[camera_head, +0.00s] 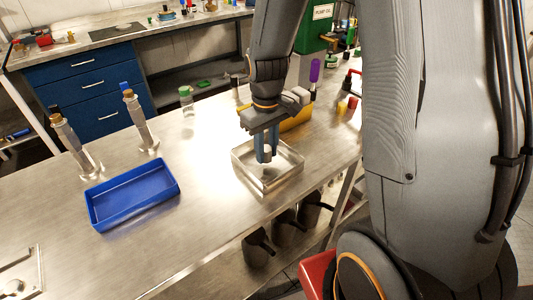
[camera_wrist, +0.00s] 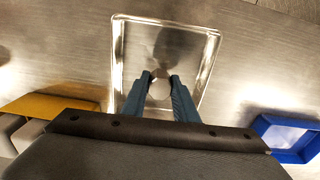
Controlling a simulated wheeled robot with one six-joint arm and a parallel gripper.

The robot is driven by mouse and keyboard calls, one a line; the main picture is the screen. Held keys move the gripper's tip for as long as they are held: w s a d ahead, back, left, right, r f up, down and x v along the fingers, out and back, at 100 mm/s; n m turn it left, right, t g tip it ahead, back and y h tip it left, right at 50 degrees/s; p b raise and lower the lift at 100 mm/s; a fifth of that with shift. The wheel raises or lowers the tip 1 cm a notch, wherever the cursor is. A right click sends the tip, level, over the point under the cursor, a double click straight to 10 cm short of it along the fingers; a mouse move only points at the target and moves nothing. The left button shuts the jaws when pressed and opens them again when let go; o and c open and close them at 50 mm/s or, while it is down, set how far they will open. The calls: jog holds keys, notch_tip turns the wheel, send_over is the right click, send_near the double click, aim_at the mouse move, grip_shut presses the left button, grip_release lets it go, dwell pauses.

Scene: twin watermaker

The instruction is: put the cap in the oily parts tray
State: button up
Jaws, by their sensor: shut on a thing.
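My gripper (camera_head: 266,156) points down over a shallow silver metal tray (camera_head: 286,182) on the steel bench. In the wrist view, the fingertips (camera_wrist: 160,88) are shut on a small pale round thing, which looks like the cap (camera_wrist: 160,91). The fingers hide its sides. The fingertips and cap are inside the outline of the metal tray (camera_wrist: 117,62); I cannot tell whether the cap touches its floor. No label on the tray is readable, so I cannot tell if it is the oily parts tray.
A blue tray (camera_head: 130,196) lies on the bench to the left, apparently empty. A yellow bin (camera_head: 298,119) is close behind the metal tray. Bare bench lies between the two trays.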

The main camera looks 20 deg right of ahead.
aim_at(266, 148)
jog(key=shift+f, duration=0.9)
jog(key=shift+f, duration=0.2)
jog(key=o, duration=1.1)
jog(key=shift+r, duration=0.1)
notch_tip(266, 148, up, 11)
jog(key=shift+b, duration=0.6)
jog(key=shift+s+r, duration=0.15)
jog(key=shift+r, duration=0.3)
jog(key=s+f+m, duration=0.1)
jog(key=s, duration=0.2)
jog(key=s+f+m, duration=0.1)
jog(key=s+f, duration=0.1)
jog(key=s, duration=0.1)
jog(key=s+f+m+t, duration=0.1)
jog(key=s+f, duration=0.1)
jog(key=s, duration=0.2)
jog(key=shift+d+f+m, duration=0.1)
jog(key=shift+f+m, duration=0.05)
jog(key=shift+m, duration=0.25)
